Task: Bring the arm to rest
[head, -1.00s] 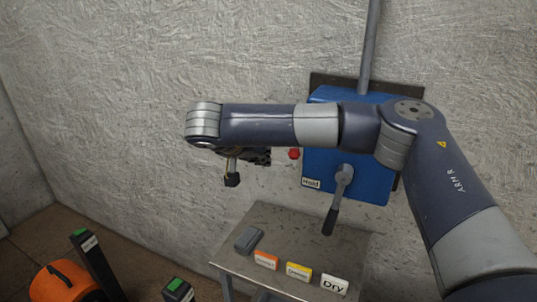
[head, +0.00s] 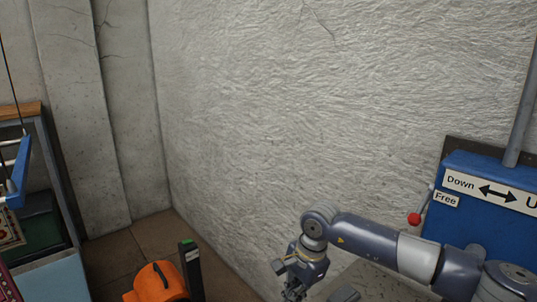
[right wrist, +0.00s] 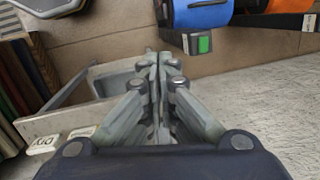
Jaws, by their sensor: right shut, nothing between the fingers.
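My right arm comes in from the lower right in the head view, bent and reaching left, low in front of the pale wall. My right gripper (head: 294,292) hangs at the bottom edge of that view, pointing down. In the right wrist view the two fingers (right wrist: 158,62) are together and hold nothing. My left gripper is in neither view.
A blue box (head: 488,205) with a red-knobbed lever (head: 414,218) is at the right, behind my arm. A steel table (head: 372,284) lies under the arm. An orange drum-like thing (head: 156,283) and a dark post (head: 190,268) with a green top stand to the left.

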